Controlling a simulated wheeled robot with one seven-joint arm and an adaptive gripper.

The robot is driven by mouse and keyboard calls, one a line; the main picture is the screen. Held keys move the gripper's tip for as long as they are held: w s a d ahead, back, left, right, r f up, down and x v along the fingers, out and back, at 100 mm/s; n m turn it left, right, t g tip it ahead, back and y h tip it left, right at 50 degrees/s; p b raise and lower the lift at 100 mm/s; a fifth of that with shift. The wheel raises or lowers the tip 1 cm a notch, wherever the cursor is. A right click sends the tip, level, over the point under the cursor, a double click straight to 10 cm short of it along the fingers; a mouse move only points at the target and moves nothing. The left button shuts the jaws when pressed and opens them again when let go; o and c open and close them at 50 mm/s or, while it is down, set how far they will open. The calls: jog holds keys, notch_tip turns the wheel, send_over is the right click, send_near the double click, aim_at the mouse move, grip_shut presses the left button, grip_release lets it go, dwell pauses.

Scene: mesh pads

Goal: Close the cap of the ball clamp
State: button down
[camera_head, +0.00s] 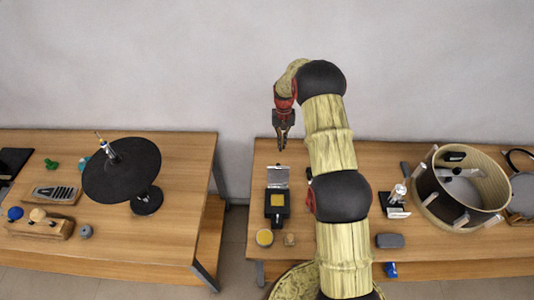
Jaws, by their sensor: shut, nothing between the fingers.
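My gripper (283,138) hangs down with its fingers together and empty, in front of the wall near the back edge of the right table. I cannot tell for sure which thing is the ball clamp. A small black-based fitting with a pale metal upright part (398,194) stands on the right table, right of my arm, and may be it; its cap is too small to make out. A small black case with a yellow inside (277,201) stands below my gripper in the picture, its silvery lid (278,175) raised. My gripper is apart from both.
A round wooden drum shell (427,190) stands at the right. A black disc on a stand (118,172) is on the left table (120,245). A gap separates the tables.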

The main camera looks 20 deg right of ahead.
notch_tip(320, 180, down, 6)
jog(key=s+a+p, duration=0.2)
jog(key=p, duration=0.1)
jog(key=shift+f+t, duration=0.25)
jog(key=shift+t, duration=0.05)
dwell(0.4)
jog(key=shift+a+r+b, duration=0.1)
jog(key=shift+b, duration=0.3)
